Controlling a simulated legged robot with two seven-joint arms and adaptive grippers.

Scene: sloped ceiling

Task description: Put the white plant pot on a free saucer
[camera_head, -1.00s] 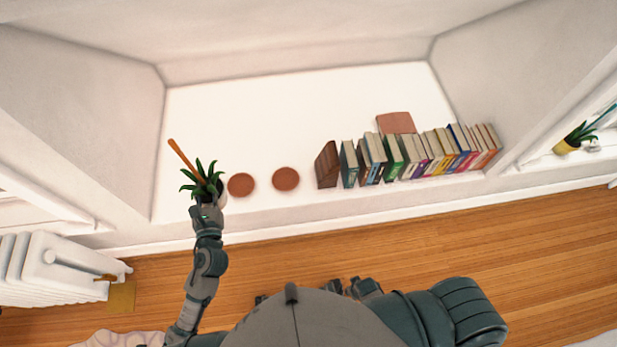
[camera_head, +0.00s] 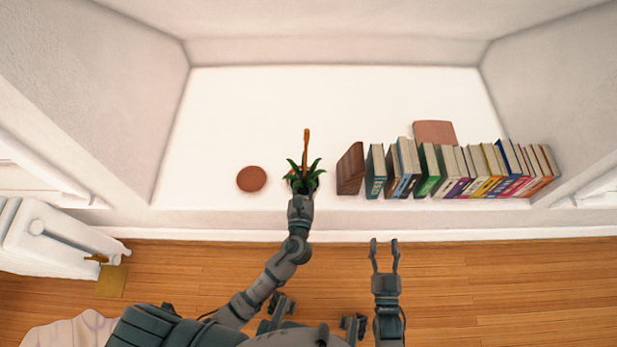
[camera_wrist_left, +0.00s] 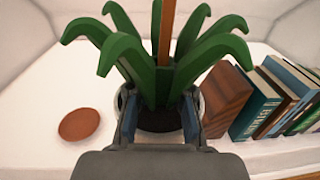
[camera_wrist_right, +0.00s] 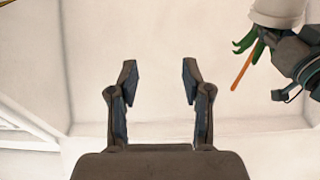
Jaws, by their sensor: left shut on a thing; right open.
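My left gripper (camera_head: 302,193) is shut on the white plant pot, which holds a spiky green plant (camera_head: 303,174) and an orange-brown stick. The plant hides most of the pot in the head view; the white pot (camera_wrist_right: 278,10) shows in the right wrist view. A free terracotta saucer (camera_head: 251,179) lies to the left of the pot, and shows in the left wrist view (camera_wrist_left: 79,124). A second saucer (camera_head: 290,173) is mostly hidden under the plant; I cannot tell whether the pot touches it. My right gripper (camera_head: 384,245) is open and empty, in front of the sill.
A brown wooden bookend (camera_head: 351,168) and a row of books (camera_head: 428,170) stand just right of the pot. A flat reddish-brown item (camera_head: 434,132) lies behind them. The white sill (camera_head: 240,110) is clear at the back. A radiator (camera_head: 50,245) is at left.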

